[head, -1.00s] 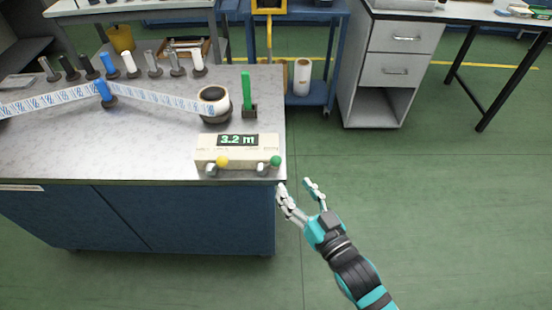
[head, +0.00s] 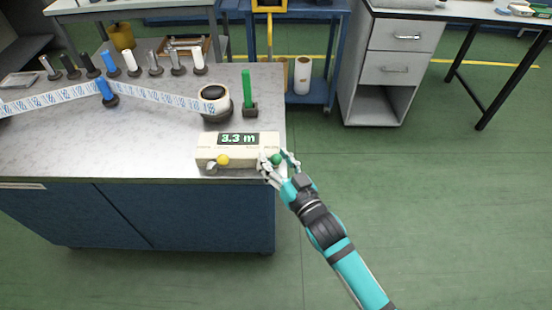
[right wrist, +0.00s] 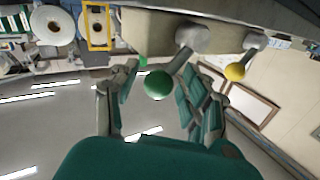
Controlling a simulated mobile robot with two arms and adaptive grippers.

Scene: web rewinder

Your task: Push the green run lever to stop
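The green run lever's ball knob (head: 276,159) is at the right end of the cream control box (head: 212,151) on the bench. My right gripper (head: 278,157) is at this knob, its fingers open around it. In the right wrist view the green knob (right wrist: 158,85) lies between the spread fingers of the right gripper (right wrist: 160,92), on a grey lever arm; whether a finger touches it, I cannot tell. A yellow ball knob (head: 222,160) is to the left on the same box and also shows in the wrist view (right wrist: 235,72). My left gripper is not in view.
The box display (head: 236,139) reads 3.3 m. Behind the box are a wound roll (head: 214,100) with a printed web running left and an upright green bar (head: 247,90). The bench's right edge is close to the gripper. The green floor (head: 420,210) to the right is clear.

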